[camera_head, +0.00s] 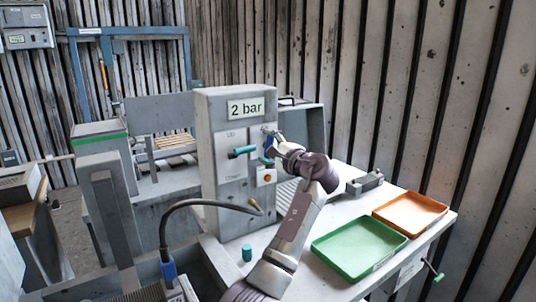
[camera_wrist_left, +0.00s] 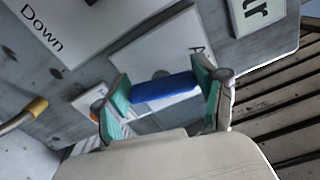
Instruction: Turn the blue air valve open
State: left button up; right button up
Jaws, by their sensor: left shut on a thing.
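The blue air valve (camera_head: 268,143) is on the front of the grey panel box, to the right of a teal handle. My left gripper (camera_head: 273,147) reaches up to it from the right side of the panel and partly hides it. In the left wrist view the blue valve handle (camera_wrist_left: 165,88) lies across the gap between the teal-padded fingertips of the left gripper (camera_wrist_left: 163,93). The fingers are shut on its two ends. My right gripper is not in view.
The panel box (camera_head: 204,120) carries a "2 bar" display (camera_head: 245,108), a teal handle (camera_head: 243,152) and an orange button (camera_head: 266,178). A brass-tipped hose (camera_head: 190,204) curves before it. A green tray (camera_head: 358,245) and orange tray (camera_head: 411,212) lie at right.

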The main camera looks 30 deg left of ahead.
pick_arm(q)
jog(key=shift+f+n+b, duration=0.2)
jog(key=shift+n+b, duration=0.5)
jog(key=shift+n, duration=0.5)
jog(key=o, duration=1.1)
jog(key=shift+r, duration=0.1)
jog(key=shift+o, duration=0.2)
jog(key=v, duration=1.2)
